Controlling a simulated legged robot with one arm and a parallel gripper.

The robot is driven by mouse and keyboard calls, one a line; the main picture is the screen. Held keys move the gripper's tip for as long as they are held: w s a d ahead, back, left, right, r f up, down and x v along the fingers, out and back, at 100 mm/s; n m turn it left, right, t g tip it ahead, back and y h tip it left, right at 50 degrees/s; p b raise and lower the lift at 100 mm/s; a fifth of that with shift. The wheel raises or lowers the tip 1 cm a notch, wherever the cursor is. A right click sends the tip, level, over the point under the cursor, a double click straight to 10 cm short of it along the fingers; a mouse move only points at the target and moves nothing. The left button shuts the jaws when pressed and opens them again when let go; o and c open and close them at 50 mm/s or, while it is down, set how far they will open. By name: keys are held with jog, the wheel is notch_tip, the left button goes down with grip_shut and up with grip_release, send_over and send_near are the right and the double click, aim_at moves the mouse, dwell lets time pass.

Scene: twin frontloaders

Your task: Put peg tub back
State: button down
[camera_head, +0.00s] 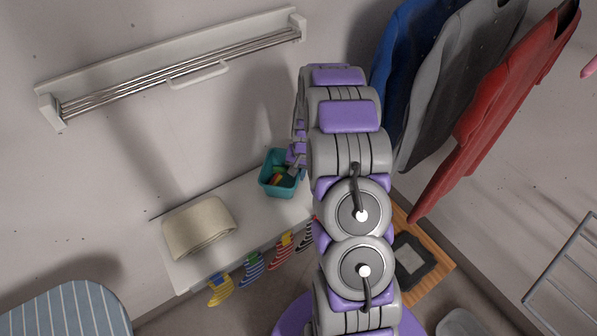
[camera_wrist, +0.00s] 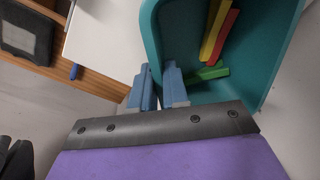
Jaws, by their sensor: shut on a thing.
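The peg tub (camera_head: 268,186) is a teal open box with red, yellow and green pegs inside. In the head view it is at the white shelf, left of my arm; I cannot tell whether it rests on the shelf or hangs just above it. My gripper (camera_head: 295,160) reaches it from the right, partly hidden by my arm. In the wrist view, my gripper (camera_wrist: 159,78) is shut on the near wall of the tub (camera_wrist: 150,32), one blue finger on each side. The pegs (camera_wrist: 216,35) lie inside, and the tub's underside is hidden.
The white shelf (camera_head: 255,215) holds a rolled beige towel (camera_head: 198,227) at its left, and striped socks (camera_head: 251,266) hang along its front. A drying rail (camera_head: 180,70) is on the wall above. Jackets (camera_head: 500,110) hang at right. A wooden board (camera_head: 435,277) lies below.

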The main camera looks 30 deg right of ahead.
jog(key=shift+d, duration=0.15)
jog(key=shift+f, duration=0.5)
jog(key=c, duration=1.1)
grip_release()
jog(key=shift+o, duration=0.2)
notch_tip(320, 180, up, 17)
jog(key=s+d+p, duration=0.1)
jog(key=d+p, duration=0.1)
jog(key=p, duration=0.1)
jog(key=s+a+r+n+g, duration=0.1)
jog(key=s+a+r+n, duration=0.1)
jog(key=s+a+r, duration=0.45)
jog(key=s+a+r+n, duration=0.2)
jog(key=s+a+r, duration=0.2)
jog(key=s+a, duration=0.45)
jog(key=s+a+r+n+g, duration=0.1)
jog(key=s+a, duration=0.3)
jog(key=s, duration=0.5)
jog(key=s+a+r+n+h, duration=0.1)
jog(key=s+a+n, duration=0.2)
jog(key=s, duration=0.7)
jog(key=shift+s+a+r+n+g, duration=0.2)
jog(key=shift+a+r+n+g, duration=0.1)
jog(key=shift+a+r+g, duration=0.1)
